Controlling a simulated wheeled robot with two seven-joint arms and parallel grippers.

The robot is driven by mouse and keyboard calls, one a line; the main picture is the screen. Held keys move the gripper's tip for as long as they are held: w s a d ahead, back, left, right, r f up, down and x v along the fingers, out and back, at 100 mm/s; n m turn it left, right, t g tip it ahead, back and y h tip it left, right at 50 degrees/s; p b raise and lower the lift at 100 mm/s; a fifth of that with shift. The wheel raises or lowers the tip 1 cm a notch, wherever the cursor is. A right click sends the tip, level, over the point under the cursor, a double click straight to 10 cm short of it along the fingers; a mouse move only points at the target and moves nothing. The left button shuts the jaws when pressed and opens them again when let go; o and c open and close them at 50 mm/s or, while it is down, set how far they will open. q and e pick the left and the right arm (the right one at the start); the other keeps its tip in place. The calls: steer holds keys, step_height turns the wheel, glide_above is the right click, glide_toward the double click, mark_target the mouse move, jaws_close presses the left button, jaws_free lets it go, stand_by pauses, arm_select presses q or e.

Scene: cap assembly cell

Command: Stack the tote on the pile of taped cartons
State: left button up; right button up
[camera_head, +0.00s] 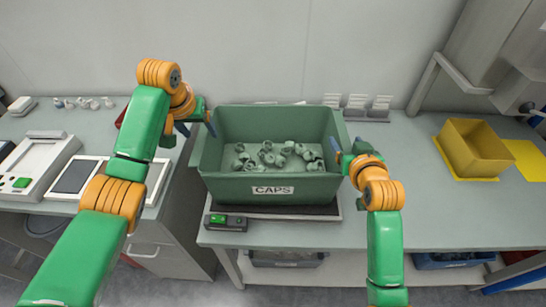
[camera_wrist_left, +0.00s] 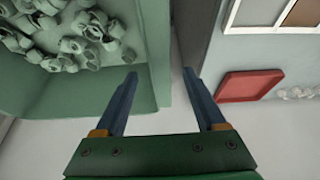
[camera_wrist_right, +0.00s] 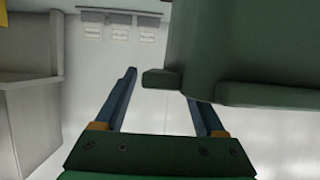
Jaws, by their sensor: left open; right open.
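The green tote (camera_head: 228,187), labelled CAPS, stands upright on a dark scale platform (camera_head: 300,212) and holds several pale green caps (camera_head: 265,155). My left gripper (camera_head: 197,122) is open at the tote's left side. In the left wrist view the fingers (camera_wrist_left: 159,75) are spread about the tote's side wall (camera_wrist_left: 158,60); contact cannot be told. My right gripper (camera_head: 344,157) is open at the tote's right side. In the right wrist view a tote rim tab (camera_wrist_right: 162,79) shows between its fingers (camera_wrist_right: 163,85). No pile of taped cartons shows in any view.
A yellow bin (camera_head: 472,150) stands on the right bench. A grey device (camera_head: 35,160) and a framed panel (camera_head: 85,178) lie on the left bench. A red tray (camera_wrist_left: 250,85) lies beyond my left gripper. The bench between tote and yellow bin is clear.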

mark_target(203, 135)
arm_select(q)
steer(key=shift+x, duration=1.95)
arm_select(e)
steer(key=shift+x, duration=1.95)
arm_select(q)
jaws_close()
arm_select(e)
jaws_close()
arm_select(q)
steer(key=shift+r, duration=0.15)
arm_select(e)
steer(key=shift+r, duration=0.1)
